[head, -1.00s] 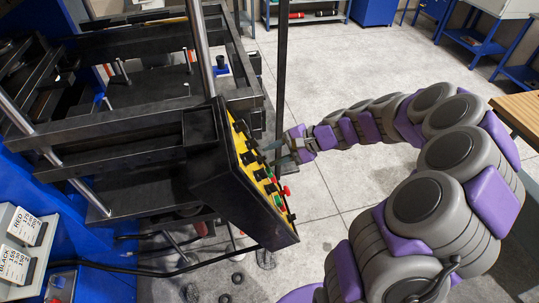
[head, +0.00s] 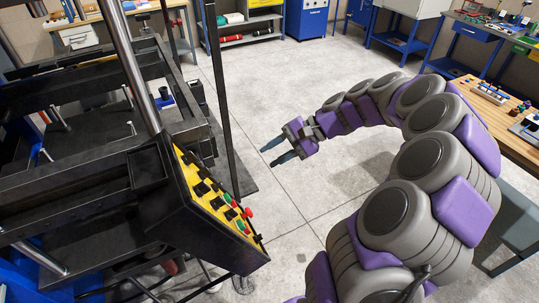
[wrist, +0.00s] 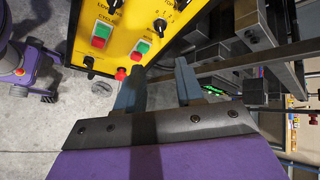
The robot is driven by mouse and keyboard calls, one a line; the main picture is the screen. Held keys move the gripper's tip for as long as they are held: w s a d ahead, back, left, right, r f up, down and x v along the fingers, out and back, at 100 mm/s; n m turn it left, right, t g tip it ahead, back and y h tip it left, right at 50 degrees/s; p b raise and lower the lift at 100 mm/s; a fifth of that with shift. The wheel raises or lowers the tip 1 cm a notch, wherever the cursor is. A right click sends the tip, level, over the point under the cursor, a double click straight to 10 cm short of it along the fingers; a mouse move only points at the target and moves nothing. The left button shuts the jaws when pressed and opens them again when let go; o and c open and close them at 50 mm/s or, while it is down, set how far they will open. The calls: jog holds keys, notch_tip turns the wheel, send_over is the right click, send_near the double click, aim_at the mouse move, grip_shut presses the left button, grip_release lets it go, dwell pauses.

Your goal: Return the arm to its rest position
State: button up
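My arm, grey and purple, arches in from the lower right in the head view. My gripper (head: 278,151) is at its far end, over the grey floor, to the right of the press's control panel (head: 212,195) and apart from it. In the wrist view the two dark fingers (wrist: 162,85) stand apart with nothing between them. The yellow control panel with red and green buttons (wrist: 140,32) shows beyond the fingertips.
The black-framed press (head: 150,215) fills the left side. A wooden workbench (head: 508,128) stands at the right. Blue benches and a shelf (head: 250,28) line the back. The middle floor (head: 290,90) is clear.

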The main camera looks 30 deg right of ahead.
jog(key=shift+a, duration=0.1)
dwell(0.3)
jog(key=s+a+r+n+g+h, duration=0.1)
jog(key=s+a+n+g+h, duration=0.5)
jog(key=s+a, duration=0.9)
jog(key=s+d+f+n+h, duration=0.25)
jog(key=s+n+h, duration=0.2)
jog(key=s, duration=0.85)
notch_tip(320, 180, down, 6)
jog(key=b, duration=0.6)
jog(key=shift+a+n, duration=0.2)
jog(key=shift+n, duration=0.15)
jog(key=shift+s+y, duration=0.1)
jog(key=shift+y, duration=0.15)
